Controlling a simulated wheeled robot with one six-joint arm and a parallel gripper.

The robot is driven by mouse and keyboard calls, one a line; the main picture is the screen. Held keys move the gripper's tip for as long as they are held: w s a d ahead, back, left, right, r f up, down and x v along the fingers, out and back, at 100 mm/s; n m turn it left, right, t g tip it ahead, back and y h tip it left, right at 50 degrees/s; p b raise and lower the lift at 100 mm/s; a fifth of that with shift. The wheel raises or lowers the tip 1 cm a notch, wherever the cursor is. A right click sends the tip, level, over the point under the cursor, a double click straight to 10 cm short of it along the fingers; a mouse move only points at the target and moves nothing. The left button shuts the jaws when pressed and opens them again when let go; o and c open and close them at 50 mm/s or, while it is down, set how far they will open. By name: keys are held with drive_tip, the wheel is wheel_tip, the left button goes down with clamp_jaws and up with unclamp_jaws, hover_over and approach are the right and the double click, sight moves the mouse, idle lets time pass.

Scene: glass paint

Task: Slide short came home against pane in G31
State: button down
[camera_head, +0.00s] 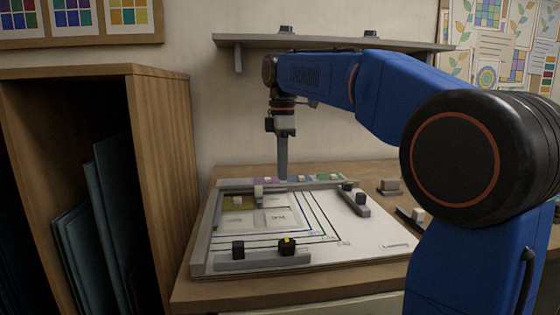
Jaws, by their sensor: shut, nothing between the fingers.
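My gripper (282,178) points straight down over the back part of the white work board (370,238). Its fingers are shut with nothing between them. An olive-yellow pane (236,203) lies in the back left corner of the board's layout.
A grey bar with black knobs (262,260) lies along the board's front. Another knobbed bar (355,203) lies at its right. Loose blocks (390,186) sit further right on the wooden table. A wooden cabinet (165,160) stands left; a shelf (340,43) hangs above.

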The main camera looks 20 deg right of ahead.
sight(260, 187)
wheel_tip(260, 187, down, 6)
drive_tip(key=shift+a+r, duration=0.1)
drive_tip(key=shift+a, duration=0.05)
drive_tip(key=shift+w+a+r, duration=0.1)
drive_tip(key=shift+w+a, duration=0.05)
drive_tip(key=shift+a, duration=0.45)
drive_tip(key=shift+w+a, duration=0.1)
drive_tip(key=shift+a, duration=0.45)
drive_tip(key=shift+w+a, duration=0.15)
drive_tip(key=shift+a, duration=0.5)
drive_tip(key=shift+w+a, duration=0.2)
drive_tip(key=shift+a, duration=0.95)
